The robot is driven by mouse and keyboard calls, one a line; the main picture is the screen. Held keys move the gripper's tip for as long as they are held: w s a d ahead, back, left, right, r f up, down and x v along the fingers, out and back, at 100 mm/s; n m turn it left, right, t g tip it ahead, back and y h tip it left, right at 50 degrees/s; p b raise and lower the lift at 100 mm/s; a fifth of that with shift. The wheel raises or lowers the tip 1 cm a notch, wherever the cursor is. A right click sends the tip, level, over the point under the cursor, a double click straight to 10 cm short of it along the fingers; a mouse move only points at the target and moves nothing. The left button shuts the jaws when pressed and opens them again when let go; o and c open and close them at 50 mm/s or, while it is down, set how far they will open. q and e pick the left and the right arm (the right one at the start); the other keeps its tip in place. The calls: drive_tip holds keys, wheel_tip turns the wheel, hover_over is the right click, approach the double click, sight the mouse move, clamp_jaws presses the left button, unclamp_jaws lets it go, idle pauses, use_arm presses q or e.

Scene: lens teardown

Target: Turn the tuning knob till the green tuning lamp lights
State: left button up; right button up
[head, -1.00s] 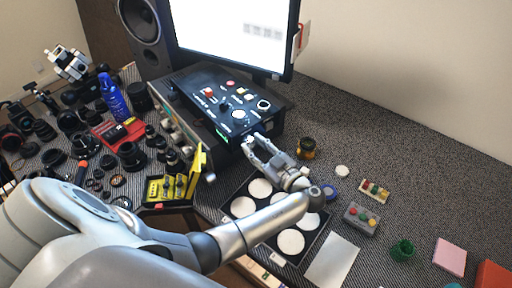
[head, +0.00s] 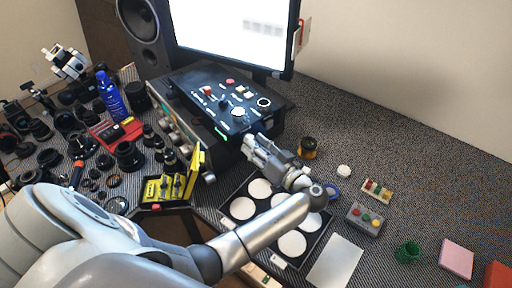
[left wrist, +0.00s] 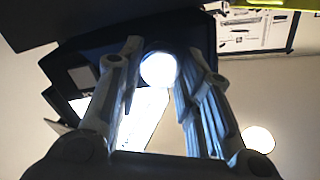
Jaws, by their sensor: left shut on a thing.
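The black control box (head: 215,88) stands on a larger unit below the monitor, with several knobs and buttons on its sloped top. My left gripper (head: 252,142) is at the box's front side. In the left wrist view its fingers are on either side of a bright round knob (left wrist: 158,69), shut on it; I take this to be the tuning knob. In the head view the fingers hide that knob. A green light (head: 221,134) glows on the box's front edge, left of the gripper; its label is too small to read. My right gripper is out of view.
A black tray of white discs (head: 237,228) lies below the left forearm. A yellow case (head: 172,187) stands open to its left.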

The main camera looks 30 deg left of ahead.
use_arm(q)
drive_tip(key=shift+m, duration=1.1)
drive_tip(key=shift+r, duration=0.1)
drive_tip(key=o, duration=1)
drive_tip(key=shift+o, duration=0.2)
drive_tip(key=v, duration=0.7)
drive_tip(key=shift+d, duration=0.25)
drive_tip(key=shift+s, duration=0.15)
